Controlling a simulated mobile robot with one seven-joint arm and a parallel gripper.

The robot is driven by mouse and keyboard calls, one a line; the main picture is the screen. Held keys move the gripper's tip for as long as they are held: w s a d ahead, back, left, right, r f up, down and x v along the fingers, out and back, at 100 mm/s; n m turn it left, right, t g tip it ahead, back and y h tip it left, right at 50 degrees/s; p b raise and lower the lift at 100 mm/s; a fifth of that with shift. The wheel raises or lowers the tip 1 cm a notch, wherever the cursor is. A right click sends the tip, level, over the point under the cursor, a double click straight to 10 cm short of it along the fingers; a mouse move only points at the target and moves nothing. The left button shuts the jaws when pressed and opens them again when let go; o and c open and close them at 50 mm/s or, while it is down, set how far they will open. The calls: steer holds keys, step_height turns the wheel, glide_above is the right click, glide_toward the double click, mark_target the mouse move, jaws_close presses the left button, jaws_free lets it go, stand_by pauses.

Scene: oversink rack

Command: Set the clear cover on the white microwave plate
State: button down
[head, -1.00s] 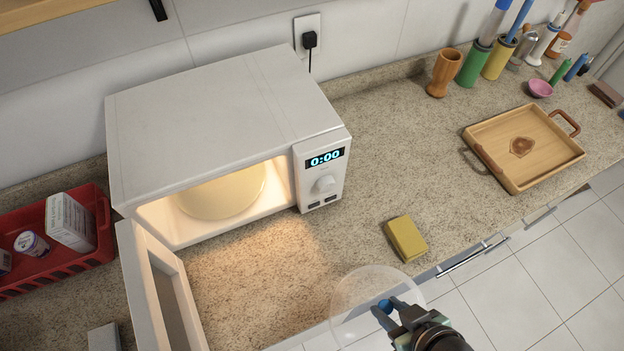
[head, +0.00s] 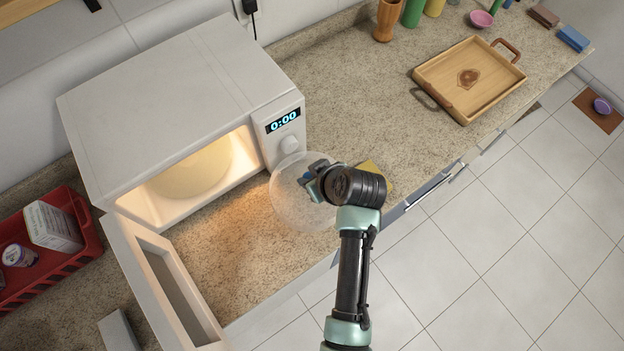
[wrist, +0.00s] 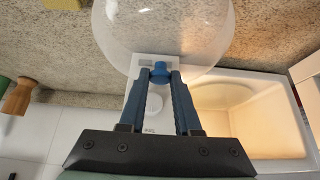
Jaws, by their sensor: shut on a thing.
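The clear cover (head: 290,207) is a see-through dome with a blue knob, held above the counter in front of the microwave's control panel. My gripper (head: 312,180) is shut on the blue knob, which shows between the fingers in the wrist view (wrist: 160,72). The cover's clear shell (wrist: 165,30) spreads beyond the fingertips there. The white microwave plate (head: 195,170) lies inside the lit, open microwave (head: 180,95), left of my gripper; it looks cream-coloured in the light. The plate's back part is hidden by the microwave's top.
The microwave door (head: 165,285) hangs open at the front left. A yellow sponge (head: 376,176) lies partly hidden behind my arm. A wooden tray (head: 440,82) is at the right. A red basket (head: 75,262) stands left. Counter between door and cover is clear.

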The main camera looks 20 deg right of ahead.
steer(key=shift+s+d+f+p, duration=0.15)
steer(key=shift+f+p, duration=0.15)
steer(key=shift+f, duration=1.25)
steer(key=shift+f, duration=0.1)
steer(key=c, duration=0.6)
jaws_free()
